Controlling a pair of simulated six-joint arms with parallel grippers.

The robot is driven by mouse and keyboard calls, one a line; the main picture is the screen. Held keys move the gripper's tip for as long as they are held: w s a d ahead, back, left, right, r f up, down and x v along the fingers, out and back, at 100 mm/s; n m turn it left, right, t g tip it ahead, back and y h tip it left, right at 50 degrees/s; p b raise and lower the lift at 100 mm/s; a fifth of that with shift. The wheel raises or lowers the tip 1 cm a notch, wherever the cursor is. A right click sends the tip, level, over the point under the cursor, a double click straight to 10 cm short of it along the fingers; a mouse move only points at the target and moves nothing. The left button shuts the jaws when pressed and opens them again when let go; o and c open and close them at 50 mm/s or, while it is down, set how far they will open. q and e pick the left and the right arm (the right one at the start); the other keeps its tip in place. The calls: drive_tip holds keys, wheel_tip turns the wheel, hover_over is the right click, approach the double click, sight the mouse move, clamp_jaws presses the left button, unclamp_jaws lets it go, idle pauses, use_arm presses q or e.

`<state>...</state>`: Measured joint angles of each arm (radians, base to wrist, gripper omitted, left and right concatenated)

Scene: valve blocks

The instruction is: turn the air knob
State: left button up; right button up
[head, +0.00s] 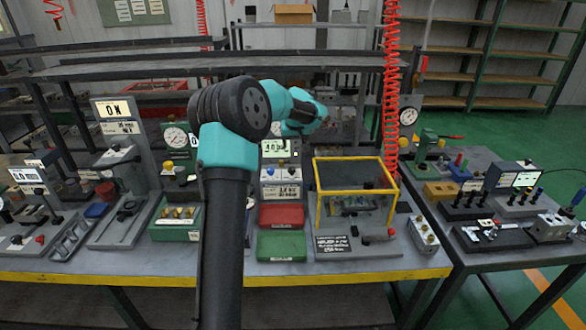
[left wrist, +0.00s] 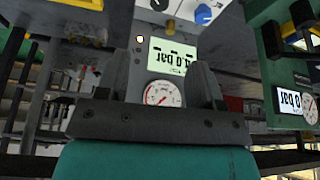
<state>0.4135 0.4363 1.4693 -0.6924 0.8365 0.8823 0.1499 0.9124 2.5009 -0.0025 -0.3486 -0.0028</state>
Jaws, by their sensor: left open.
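A station with a lit bar display (head: 276,147) stands at the middle of the bench, above a pale box with blue knobs (head: 270,172). I cannot tell which knob is the air knob. In the left wrist view, upside down, the display (left wrist: 172,57) and a round gauge (left wrist: 162,93) show between the fingers of my left gripper (left wrist: 160,66). A blue knob (left wrist: 203,14) and a brass-coloured knob (left wrist: 170,28) lie beyond the fingertips. The gripper is open with nothing held. In the head view my arm hides its fingers. My right gripper is not in view.
A yellow-framed guard box (head: 355,178) stands right of the station. Red (head: 282,216) and green (head: 281,245) trays lie in front. A red coiled hose (head: 391,90) hangs at the back right. Another gauge (head: 176,138) stands left of my arm.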

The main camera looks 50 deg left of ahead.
sight(292, 168)
use_arm(q)
drive_tip(key=x, duration=1.6)
drive_tip(key=shift+a+f, duration=0.1)
drive_tip(key=shift+f, duration=0.15)
drive_tip(key=c, duration=0.9)
